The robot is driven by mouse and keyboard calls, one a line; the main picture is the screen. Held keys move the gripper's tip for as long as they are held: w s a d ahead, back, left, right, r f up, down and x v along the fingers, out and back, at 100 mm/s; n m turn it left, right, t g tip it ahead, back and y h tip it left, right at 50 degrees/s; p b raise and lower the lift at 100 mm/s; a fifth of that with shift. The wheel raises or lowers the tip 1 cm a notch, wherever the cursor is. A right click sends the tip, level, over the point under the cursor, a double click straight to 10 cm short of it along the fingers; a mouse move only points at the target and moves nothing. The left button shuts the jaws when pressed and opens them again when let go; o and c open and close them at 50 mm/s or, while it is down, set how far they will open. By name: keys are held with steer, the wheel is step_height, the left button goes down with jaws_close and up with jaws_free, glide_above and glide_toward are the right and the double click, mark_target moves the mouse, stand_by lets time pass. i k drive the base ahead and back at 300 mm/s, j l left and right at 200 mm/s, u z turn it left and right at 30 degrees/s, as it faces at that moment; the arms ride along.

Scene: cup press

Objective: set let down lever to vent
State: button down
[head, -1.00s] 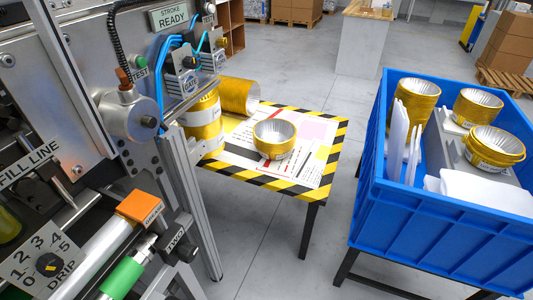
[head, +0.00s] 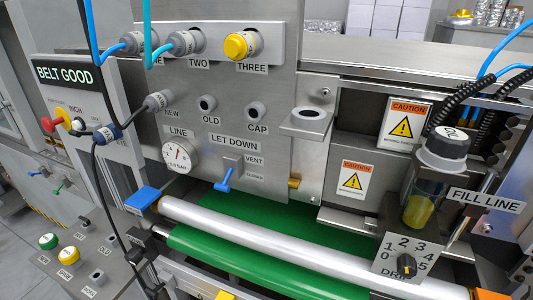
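The let down lever (head: 226,178) is a small blue handle on a slotted plate in the grey metal panel, in the middle of the head view. The LET DOWN label (head: 234,143) is above it. The VENT label (head: 254,160) is at the upper right of the slot and the CLOSED label (head: 254,177) is lower right. The handle hangs down and slightly left, its tip at about the height of CLOSED or lower. My gripper is not in view.
A pressure gauge (head: 177,156) is left of the lever, with a brass fitting (head: 294,182) to its right. A silver roller (head: 300,235) and green belt (head: 240,256) run below. Hoses and a black cable hang at the left. A yellow THREE connector (head: 240,46) is above.

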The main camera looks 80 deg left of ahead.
mark_target(222, 187)
steer(key=u, duration=2.45)
